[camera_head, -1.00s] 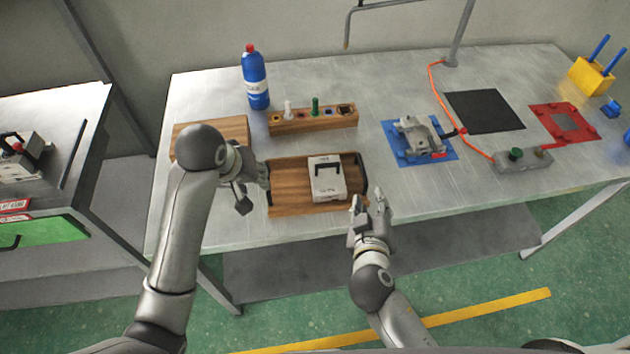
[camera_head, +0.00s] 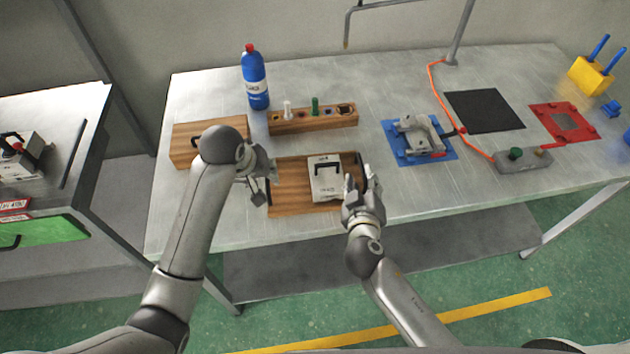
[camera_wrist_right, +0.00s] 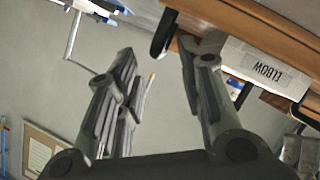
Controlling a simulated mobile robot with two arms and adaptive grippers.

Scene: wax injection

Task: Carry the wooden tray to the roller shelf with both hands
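The wooden tray (camera_head: 290,202) lies on the metal table with a black handle at each short end. A white block (camera_head: 325,184) with a black handle sits in it; the right wrist view shows it marked ELBOW (camera_wrist_right: 262,72). My left gripper (camera_head: 264,182) is at the tray's left end with its fingers apart; its contact with the handle cannot be made out. My right gripper (camera_head: 361,182) is at the tray's right end, fingers spread. In the right wrist view, the tray's black handle (camera_wrist_right: 163,34) appears between the open fingertips. I cannot identify a roller shelf.
A wooden box (camera_head: 185,145), a wooden holder (camera_head: 310,120) and a blue bottle (camera_head: 256,85) stand behind the tray. A blue fixture (camera_head: 420,142) is to its right. Another metal bench (camera_head: 60,110) stands at the left, across a gap.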

